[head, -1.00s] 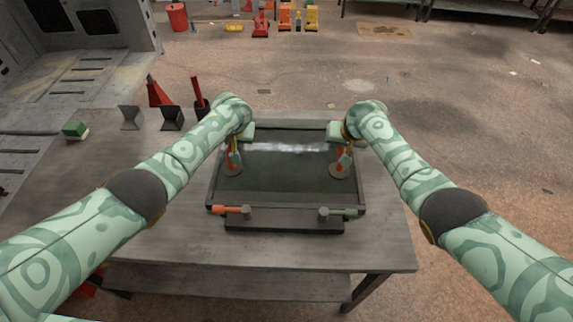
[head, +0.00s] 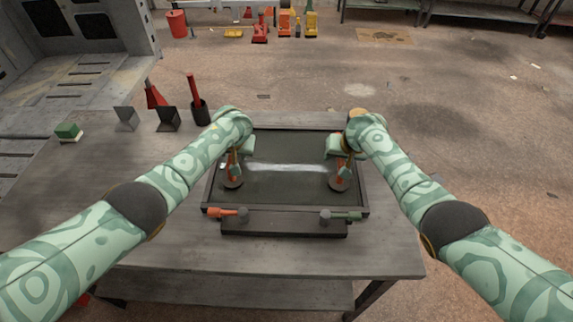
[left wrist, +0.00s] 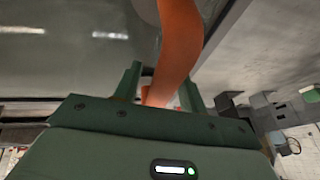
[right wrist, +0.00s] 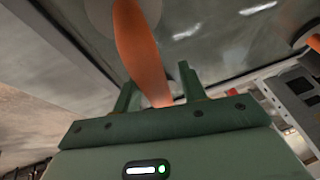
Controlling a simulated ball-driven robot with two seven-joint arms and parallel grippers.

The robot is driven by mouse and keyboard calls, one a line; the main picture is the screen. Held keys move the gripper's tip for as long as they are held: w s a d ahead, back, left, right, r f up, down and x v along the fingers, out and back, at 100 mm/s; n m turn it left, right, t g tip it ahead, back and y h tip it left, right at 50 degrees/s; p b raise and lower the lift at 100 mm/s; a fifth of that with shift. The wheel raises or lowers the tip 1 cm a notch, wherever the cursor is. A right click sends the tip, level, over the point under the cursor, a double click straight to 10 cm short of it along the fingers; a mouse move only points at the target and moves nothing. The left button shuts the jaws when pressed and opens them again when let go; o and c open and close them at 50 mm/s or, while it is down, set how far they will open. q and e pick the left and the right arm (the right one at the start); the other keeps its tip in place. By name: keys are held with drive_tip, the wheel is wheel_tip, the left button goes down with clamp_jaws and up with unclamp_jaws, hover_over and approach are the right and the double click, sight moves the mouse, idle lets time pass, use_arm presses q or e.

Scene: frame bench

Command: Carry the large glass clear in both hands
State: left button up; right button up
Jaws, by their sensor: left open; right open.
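The large clear glass (head: 285,185) lies flat within a dark rectangular frame (head: 362,195) on the bench. Two suction lifters with orange handles stand on it, the left lifter (head: 232,182) and the right lifter (head: 339,182). My left gripper (head: 238,160) is at the left lifter; in the left wrist view its open fingers (left wrist: 160,90) stand either side of the orange handle (left wrist: 180,40). My right gripper (head: 344,160) is likewise open around the right handle (right wrist: 138,50). Contact between fingers and handles cannot be told. The handles' lower ends are hidden by the grippers.
An orange-handled tool (head: 224,212) and a green-handled tool (head: 345,215) lie at the frame's front edge. A dark cup with a red stick (head: 200,112), metal angle pieces (head: 168,120) and a green block (head: 68,130) stand at the back left. The bench front (head: 280,258) is clear.

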use_arm(q)
drive_tip(key=shift+d+r, duration=0.1)
drive_tip(key=shift+s+d+r, duration=0.1)
drive_tip(key=shift+r, duration=0.15)
use_arm(e)
drive_tip(key=shift+s+r, duration=0.2)
drive_tip(key=shift+r, duration=0.3)
use_arm(q)
drive_tip(key=v, duration=1.1)
drive_tip(key=shift+s, duration=0.15)
use_arm(e)
drive_tip(key=v, duration=1.1)
drive_tip(key=shift+d, duration=0.2)
drive_tip(key=shift+f, duration=0.15)
